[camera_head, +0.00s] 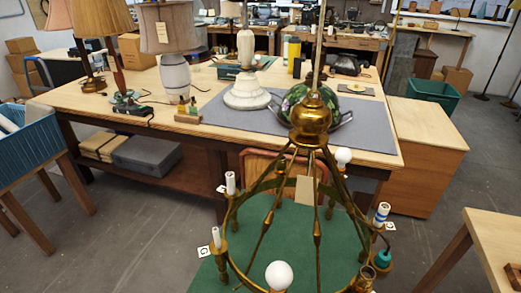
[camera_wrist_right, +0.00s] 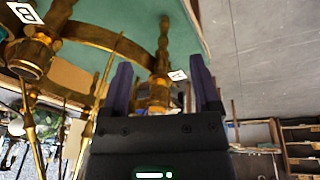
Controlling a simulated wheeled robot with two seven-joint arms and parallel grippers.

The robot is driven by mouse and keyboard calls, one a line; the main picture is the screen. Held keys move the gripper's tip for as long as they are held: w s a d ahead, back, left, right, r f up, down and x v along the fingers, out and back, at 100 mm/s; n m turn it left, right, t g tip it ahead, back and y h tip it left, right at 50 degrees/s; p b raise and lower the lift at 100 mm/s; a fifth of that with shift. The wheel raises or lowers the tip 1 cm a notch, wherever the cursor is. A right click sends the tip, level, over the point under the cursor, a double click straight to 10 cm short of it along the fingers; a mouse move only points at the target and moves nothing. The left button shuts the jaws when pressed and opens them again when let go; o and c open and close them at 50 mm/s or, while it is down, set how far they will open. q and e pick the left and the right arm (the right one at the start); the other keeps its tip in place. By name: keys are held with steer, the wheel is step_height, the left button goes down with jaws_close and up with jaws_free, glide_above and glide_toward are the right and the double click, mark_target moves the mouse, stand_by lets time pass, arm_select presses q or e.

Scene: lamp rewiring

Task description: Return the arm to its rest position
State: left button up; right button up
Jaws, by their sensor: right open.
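My right gripper (camera_wrist_right: 160,82) shows in the right wrist view. Its two dark purple fingers are spread apart, and nothing is seen held between them. A brass cup of the chandelier (camera_wrist_right: 159,92) appears in the gap between the fingers; I cannot tell how deep it lies. In the head view, the brass chandelier (camera_head: 310,124) hangs at the centre right, with white bulbs and candle sleeves on its ring. A teal piece (camera_head: 383,258) sits at the ring's right side. Neither of my grippers shows in the head view.
A wooden workbench (camera_head: 75,98) stands behind the chandelier, with lamps (camera_head: 176,80) and a grey mat (camera_head: 225,115). A wooden cabinet (camera_head: 425,140) is at its right. A table corner (camera_head: 500,240) enters lower right. Grey floor lies open at left and right.

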steer(key=s+d+r+m, duration=0.2)
steer(key=s+m, duration=0.4)
steer(key=m, duration=0.2)
steer(key=s+f+h+b, duration=0.1)
steer(key=s+f+b, duration=0.15)
steer(key=f, duration=1.05)
steer(key=s+f+b, duration=0.1)
steer(key=f+b, duration=0.3)
steer(key=f, duration=0.9)
steer(key=s+d+f+g+b, duration=0.2)
steer(key=s+d+f+b, duration=0.1)
steer(key=s+f, duration=0.9)
steer(key=shift+s+f+n, duration=0.35)
steer(key=shift+s+n, duration=0.05)
steer(key=shift+s, duration=0.05)
